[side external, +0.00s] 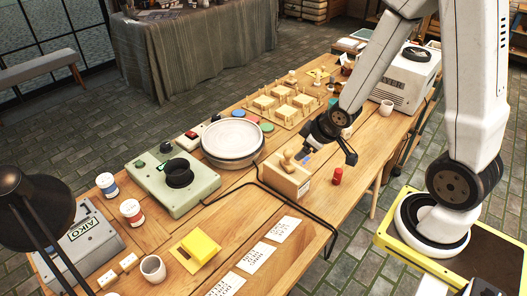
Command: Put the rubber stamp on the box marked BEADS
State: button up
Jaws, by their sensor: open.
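A wooden stamp with a rounded knob handle (288,157) appears upright on top of a light wooden box (283,182) near the middle of the table. The box has a small white label (304,187) on its right-hand face; its lettering is too small to read. My gripper (327,157) is open, its dark fingers spread, just right of the stamp and above the box's right side. I see nothing between the fingers. The left finger is close to the stamp; whether they touch is not clear.
A red bottle (337,176) stands right of the box, below my gripper. A black bent rod (300,222) runs around the box's front. A white turntable (232,141), a green machine (173,181) and printed cards (255,257) lie left and in front. Pegged wooden blocks (284,106) stand behind.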

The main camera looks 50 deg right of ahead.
jog(key=s+a+r+m+g, duration=0.2)
jog(key=s+a+r+g, duration=0.1)
jog(key=a, duration=0.4)
jog(key=shift+s+a+r+m+g+y, duration=0.3)
jog(key=shift+s+r+y, duration=0.1)
jog(key=shift+s+r, duration=0.5)
jog(key=shift+f, duration=0.1)
